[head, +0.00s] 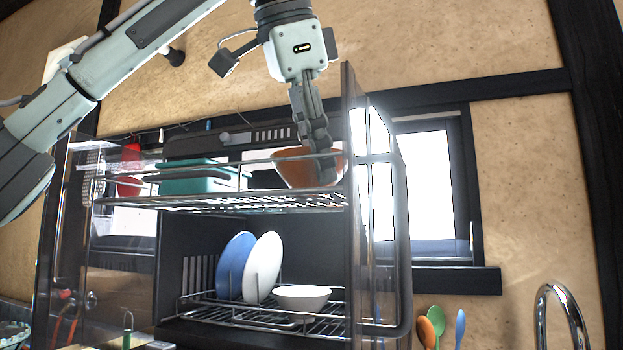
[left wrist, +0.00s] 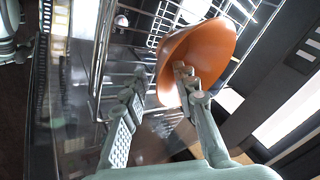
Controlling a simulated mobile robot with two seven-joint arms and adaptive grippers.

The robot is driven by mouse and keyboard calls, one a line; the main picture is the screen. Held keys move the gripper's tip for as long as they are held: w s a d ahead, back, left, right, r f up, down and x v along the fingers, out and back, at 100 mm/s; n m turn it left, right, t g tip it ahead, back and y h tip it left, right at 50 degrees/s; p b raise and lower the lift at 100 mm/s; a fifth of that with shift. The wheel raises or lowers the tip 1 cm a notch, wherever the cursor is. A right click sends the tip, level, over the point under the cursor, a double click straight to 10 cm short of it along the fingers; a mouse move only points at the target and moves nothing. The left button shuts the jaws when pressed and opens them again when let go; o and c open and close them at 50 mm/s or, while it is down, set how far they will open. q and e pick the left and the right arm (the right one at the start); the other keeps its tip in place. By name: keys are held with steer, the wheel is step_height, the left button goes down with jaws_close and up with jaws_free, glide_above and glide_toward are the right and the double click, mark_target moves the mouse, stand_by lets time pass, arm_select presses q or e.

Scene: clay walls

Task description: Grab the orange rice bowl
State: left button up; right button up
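The orange rice bowl (head: 293,170) sits on the upper shelf of the dish rack, towards its right end. It also shows in the left wrist view (left wrist: 205,48), tilted in the picture. My left gripper (head: 325,165) reaches down from above at the right part of the bowl. In the left wrist view my left gripper (left wrist: 160,80) has its fingers apart. One finger overlaps the bowl in the picture, and the other is to the left, clear of it. The near rim lies around the gap; I cannot tell whether a finger touches it. My right gripper is in neither view.
The dish rack (head: 235,203) has a teal box (head: 188,181) and red items (head: 130,186) on its upper shelf. Below stand a blue plate (head: 235,262), a white plate (head: 262,268) and a white bowl (head: 302,298). A clear side panel and dark post flank the gripper.

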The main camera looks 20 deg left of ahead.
arm_select(q)
jaws_close()
steer(key=shift+r, duration=0.15)
